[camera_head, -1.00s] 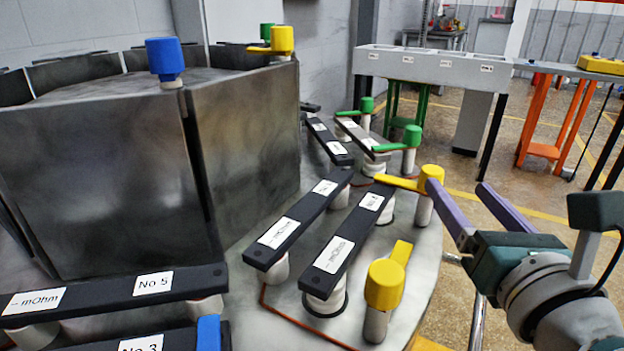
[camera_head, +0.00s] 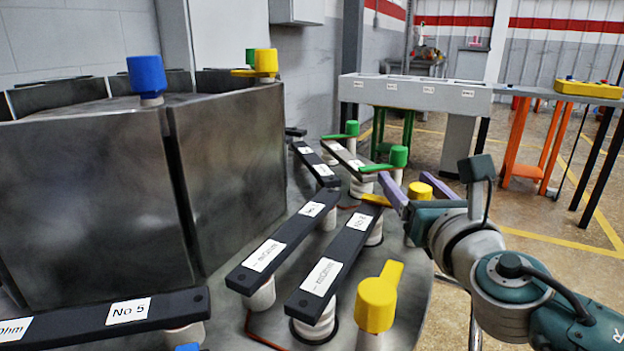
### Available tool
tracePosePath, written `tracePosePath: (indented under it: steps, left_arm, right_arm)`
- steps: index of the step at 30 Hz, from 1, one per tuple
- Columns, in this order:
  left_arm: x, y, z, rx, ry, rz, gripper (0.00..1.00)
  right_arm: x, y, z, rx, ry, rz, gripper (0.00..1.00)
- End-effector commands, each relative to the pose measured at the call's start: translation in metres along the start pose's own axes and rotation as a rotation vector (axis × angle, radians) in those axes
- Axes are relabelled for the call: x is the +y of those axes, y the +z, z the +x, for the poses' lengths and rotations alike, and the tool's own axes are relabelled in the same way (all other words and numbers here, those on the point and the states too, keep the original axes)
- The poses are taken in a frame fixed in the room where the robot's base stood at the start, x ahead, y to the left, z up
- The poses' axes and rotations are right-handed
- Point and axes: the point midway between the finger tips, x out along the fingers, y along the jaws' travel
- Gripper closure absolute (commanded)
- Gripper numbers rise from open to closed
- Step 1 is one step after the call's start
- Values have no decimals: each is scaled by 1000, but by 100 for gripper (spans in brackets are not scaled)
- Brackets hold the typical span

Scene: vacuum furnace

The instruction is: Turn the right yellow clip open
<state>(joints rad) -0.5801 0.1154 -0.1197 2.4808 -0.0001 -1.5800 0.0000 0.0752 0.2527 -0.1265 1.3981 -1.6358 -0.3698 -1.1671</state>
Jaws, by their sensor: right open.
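The yellow clip farther right (camera_head: 420,191) stands at the far end of the bar labelled No 6 or similar, with its lever (camera_head: 376,200) pointing left over the bar end. A nearer yellow clip (camera_head: 376,304) has its lever turned away from the bars, pointing up and right. My right gripper (camera_head: 412,184) is open, its two purple fingers one on each side of the farther clip's head in the picture. Whether they touch it I cannot tell. The gripper body hides the lower part of that clip. My left gripper is not in view.
Two black bars (camera_head: 322,283) on white posts lie beside the clips. Green clips (camera_head: 398,156) stand just behind. The large metal furnace housing (camera_head: 232,165) fills the left. A grey table (camera_head: 415,95) stands at the back.

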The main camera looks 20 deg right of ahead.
Motion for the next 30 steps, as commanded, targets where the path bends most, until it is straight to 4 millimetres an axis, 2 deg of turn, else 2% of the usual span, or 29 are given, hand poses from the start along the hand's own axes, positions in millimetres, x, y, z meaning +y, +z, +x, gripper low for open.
tracePosePath:
  steps: [4, 22, 30]
  left_arm:
    - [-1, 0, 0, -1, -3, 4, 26]
    - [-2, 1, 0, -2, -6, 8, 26]
    - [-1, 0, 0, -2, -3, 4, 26]
  right_arm:
    - [0, 0, 0, 0, 0, 1, 31]
    - [0, 0, 0, 0, -1, 1, 99]
    - [0, 0, 0, 0, -1, 1, 100]
